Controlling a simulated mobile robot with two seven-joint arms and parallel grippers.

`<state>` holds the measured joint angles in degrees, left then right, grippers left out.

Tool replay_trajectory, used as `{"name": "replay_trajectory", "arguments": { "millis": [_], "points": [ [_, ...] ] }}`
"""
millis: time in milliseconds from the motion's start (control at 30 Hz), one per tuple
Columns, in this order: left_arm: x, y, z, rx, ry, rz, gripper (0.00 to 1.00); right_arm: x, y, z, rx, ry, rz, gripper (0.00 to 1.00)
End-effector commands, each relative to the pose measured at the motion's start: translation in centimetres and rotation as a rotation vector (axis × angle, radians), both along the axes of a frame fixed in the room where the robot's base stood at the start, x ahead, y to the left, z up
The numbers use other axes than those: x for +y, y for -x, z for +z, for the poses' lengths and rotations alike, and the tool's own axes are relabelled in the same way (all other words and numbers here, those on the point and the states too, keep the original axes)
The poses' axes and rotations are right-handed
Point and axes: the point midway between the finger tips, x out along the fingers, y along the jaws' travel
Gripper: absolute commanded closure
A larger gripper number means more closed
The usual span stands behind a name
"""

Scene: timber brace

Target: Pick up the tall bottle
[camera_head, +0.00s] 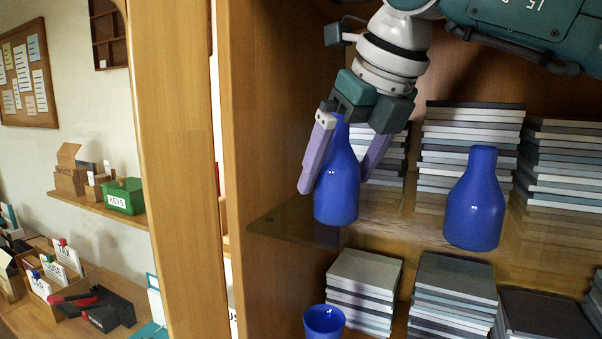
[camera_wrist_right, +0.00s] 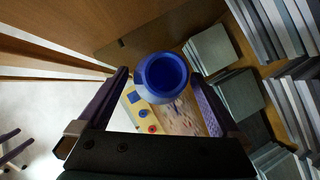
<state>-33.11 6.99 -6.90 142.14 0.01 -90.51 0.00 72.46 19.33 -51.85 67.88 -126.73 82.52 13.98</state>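A blue bottle (camera_head: 338,190) with a narrow neck stands upright at the left of the middle shelf, near its front edge. My right gripper (camera_head: 334,184) reaches down over it, its purple fingers spread on either side of the body. The gripper hides the bottle's top. In the right wrist view a round blue form (camera_wrist_right: 163,78) lies between the fingertips (camera_wrist_right: 160,76), with small gaps seeming to remain at its sides. A second blue bottle (camera_head: 475,203) stands on the same shelf to the right, apart from the gripper. My left gripper is out of view.
Stacks of grey and white boards (camera_head: 470,140) fill the shelf behind the bottles. More stacks (camera_head: 452,290) and a blue cup-like vessel (camera_head: 323,321) are on the level below. The wooden side panel (camera_head: 280,110) rises close left of my gripper.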

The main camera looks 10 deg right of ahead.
Motion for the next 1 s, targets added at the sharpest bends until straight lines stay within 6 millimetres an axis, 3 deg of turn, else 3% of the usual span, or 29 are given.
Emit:
{"name": "replay_trajectory", "arguments": {
  "millis": [67, 833, 1000],
  "points": [
    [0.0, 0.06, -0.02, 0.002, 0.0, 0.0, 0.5, -0.03, -0.01, 0.03, 0.0, 0.0, 0.0, 0.08],
    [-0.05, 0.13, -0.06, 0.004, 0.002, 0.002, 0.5, -0.06, -0.02, 0.05, -0.001, 0.0, 0.0, 0.94],
    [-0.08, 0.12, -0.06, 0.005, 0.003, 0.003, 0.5, -0.04, -0.03, 0.11, -0.002, -0.001, 0.0, 0.95]
  ]
}}
